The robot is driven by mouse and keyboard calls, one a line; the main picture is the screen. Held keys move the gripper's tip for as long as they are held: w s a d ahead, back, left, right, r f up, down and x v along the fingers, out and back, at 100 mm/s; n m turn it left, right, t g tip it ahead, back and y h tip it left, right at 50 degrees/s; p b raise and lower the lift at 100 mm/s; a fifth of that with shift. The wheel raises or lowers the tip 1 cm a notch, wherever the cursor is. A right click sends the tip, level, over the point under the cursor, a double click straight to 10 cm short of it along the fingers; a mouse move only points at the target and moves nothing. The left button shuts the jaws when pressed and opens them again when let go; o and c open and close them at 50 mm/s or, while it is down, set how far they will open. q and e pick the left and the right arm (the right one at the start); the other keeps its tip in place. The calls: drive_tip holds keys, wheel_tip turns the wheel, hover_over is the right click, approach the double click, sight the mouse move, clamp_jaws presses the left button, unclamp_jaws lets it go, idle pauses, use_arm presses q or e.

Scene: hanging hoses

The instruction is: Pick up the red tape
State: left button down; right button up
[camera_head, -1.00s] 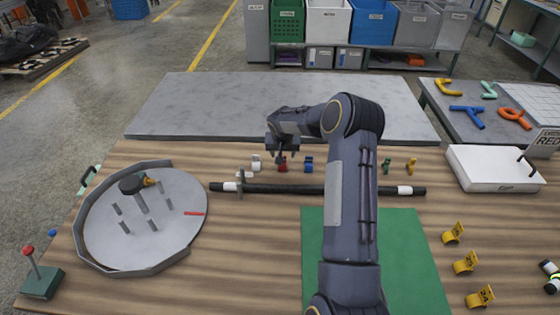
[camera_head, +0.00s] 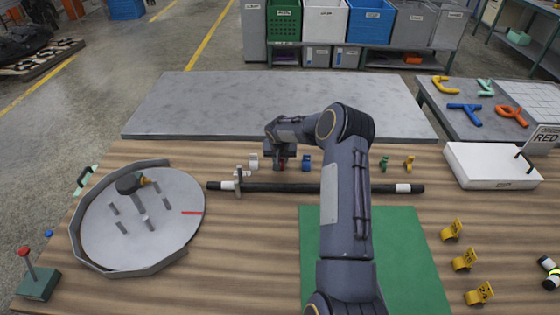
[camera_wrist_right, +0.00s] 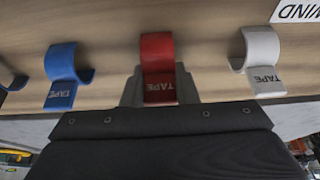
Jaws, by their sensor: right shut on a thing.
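The red tape (camera_wrist_right: 157,50) is a curved red piece with "TAPE" printed on its front, seen in the middle of the right wrist view. My right gripper (camera_wrist_right: 158,91) has a grey finger on each side of it and is shut on it. In the head view the right gripper (camera_head: 281,163) points down at the back of the wooden table and hides most of the tape. The tape seems still at table height; I cannot tell if it touches the surface. My left gripper is in no view.
A blue tape (camera_wrist_right: 62,78) and a white tape (camera_wrist_right: 262,62) stand close on either side. A long black rod (camera_head: 290,188) lies just in front of the gripper. A round grey tray with pegs (camera_head: 100,258) is at left, a green mat (camera_head: 410,270) at right.

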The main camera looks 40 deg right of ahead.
sight(281, 159)
drive_tip(key=shift+r, duration=0.1)
drive_tip(key=shift+r+p, duration=0.3)
drive_tip(key=shift+r, duration=0.25)
wheel_tip(281, 159, up, 3)
drive_tip(key=shift+s+f+p, duration=0.15)
drive_tip(key=shift+f+p, duration=0.05)
drive_tip(key=shift+p, duration=0.25)
drive_tip(key=shift+s+a+r+b, duration=0.25)
drive_tip(key=shift+s+a+r, duration=0.25)
drive_tip(key=shift+s+r, duration=1.4)
drive_tip(key=shift+s+a+r+b, duration=0.2)
drive_tip(key=shift+s+a+r, duration=0.65)
drive_tip(key=shift+s, duration=1.7)
drive_tip(key=shift+s+a+r+b, duration=0.25)
drive_tip(key=shift+s+r, duration=1.55)
drive_tip(key=shift+s, duration=0.45)
drive_tip(key=shift+d, duration=0.1)
drive_tip(key=o, duration=0.3)
drive_tip(key=c, duration=0.4)
